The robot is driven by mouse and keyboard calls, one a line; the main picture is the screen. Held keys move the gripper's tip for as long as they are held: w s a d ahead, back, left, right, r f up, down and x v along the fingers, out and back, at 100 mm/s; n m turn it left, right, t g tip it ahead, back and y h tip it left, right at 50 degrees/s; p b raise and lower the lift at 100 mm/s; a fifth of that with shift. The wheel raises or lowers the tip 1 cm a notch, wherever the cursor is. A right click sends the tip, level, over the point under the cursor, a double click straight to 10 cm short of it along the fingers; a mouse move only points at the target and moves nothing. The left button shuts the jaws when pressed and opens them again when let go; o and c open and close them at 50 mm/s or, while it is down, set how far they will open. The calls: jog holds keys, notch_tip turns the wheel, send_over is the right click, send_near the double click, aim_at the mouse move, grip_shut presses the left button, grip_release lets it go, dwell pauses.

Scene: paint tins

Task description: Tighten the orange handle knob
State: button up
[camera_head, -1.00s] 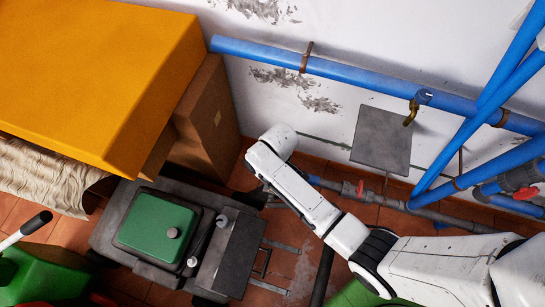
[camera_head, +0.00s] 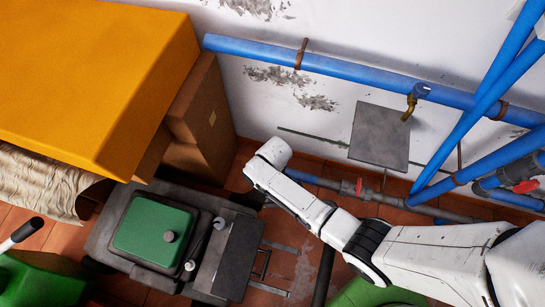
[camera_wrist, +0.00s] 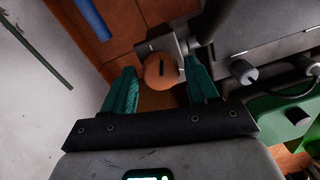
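The orange handle knob (camera_wrist: 159,71) shows in the wrist view as a round disc with a dark slot across its face. It sits at the end of a grey metal bracket (camera_wrist: 172,44). My gripper (camera_wrist: 163,78) has two teal fingers, spread apart, one on each side of the knob. Gaps show between the fingers and the knob, with the left gap wider; I cannot tell the depth between them. In the head view, the knob and my fingers are hidden by my white arm, which reaches beside the grey machine with a green lid (camera_head: 152,225).
A dark grey housing with a round knob (camera_wrist: 243,71) lies close to the right of my fingers. An orange-yellow block (camera_head: 90,75) and brown boxes (camera_head: 205,125) stand at the left. Blue pipes (camera_head: 350,72) run along the wall. Some tiled floor lies open.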

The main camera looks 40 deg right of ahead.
jog(key=c, duration=0.8)
jog(key=shift+m, duration=0.3)
jog(key=m+p, duration=0.1)
jog(key=m, duration=0.3)
jog(key=shift+a, duration=0.1)
jog(key=m+p, duration=0.1)
jog(key=m, duration=0.4)
jog(key=shift+m, duration=0.3)
jog(key=m, duration=0.4)
jog(key=shift+s+a+m+t+p, duration=0.1)
jog(key=shift+m+t+p, duration=0.2)
jog(key=m, duration=0.4)
jog(key=shift+m, duration=0.3)
